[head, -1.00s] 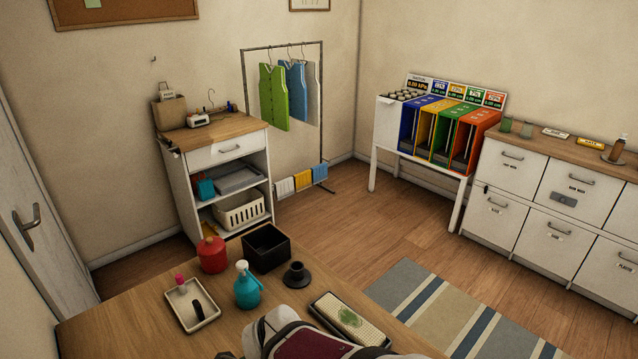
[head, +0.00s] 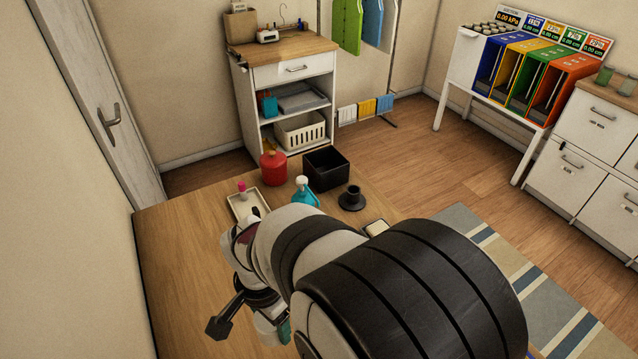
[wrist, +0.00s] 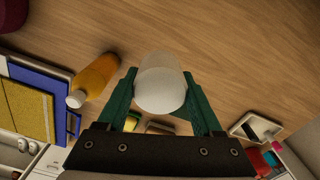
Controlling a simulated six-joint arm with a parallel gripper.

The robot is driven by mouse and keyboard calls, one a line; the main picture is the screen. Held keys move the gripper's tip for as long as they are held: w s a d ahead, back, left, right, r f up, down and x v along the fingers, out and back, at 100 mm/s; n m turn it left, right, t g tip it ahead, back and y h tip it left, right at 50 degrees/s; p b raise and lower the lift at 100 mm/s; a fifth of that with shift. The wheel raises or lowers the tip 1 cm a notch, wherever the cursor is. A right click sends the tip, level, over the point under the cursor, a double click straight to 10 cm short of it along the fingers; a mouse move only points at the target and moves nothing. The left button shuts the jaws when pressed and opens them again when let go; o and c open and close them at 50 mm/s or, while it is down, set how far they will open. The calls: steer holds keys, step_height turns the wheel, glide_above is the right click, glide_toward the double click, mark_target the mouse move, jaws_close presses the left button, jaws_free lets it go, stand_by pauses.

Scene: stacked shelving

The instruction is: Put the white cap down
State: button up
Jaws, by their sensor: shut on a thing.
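My gripper (wrist: 160,78) is shut on a whitish, rounded cap (wrist: 160,92), seen between its two green fingers in the wrist view. The cap is above the wooden table (wrist: 225,65); I cannot tell how far above. One green finger shows low in that view.
An orange bottle (wrist: 96,76) with a white top is left of the cap.

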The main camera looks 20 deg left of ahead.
mark_target(277, 350)
step_height(277, 350, down, 10)
steer(key=shift+a+f, duration=0.1)
steer(key=shift+a, duration=0.05)
steer(key=shift+f, duration=0.1)
steer(key=o, duration=1.3)
step_height(277, 350, up, 12)
steer(key=shift+r, duration=0.25)
steer(key=d+r, duration=0.5)
steer(key=d, duration=0.4)
steer(key=s+d+r+y, duration=0.1)
steer(key=s+d+r, duration=0.2)
steer(key=s+d, duration=0.7)
steer(key=d, duration=0.3)
steer(key=shift+s+d+r+m+y, duration=0.2)
steer(key=shift+s+d+m+y, duration=0.1)
steer(key=shift+d+y, duration=0.1)
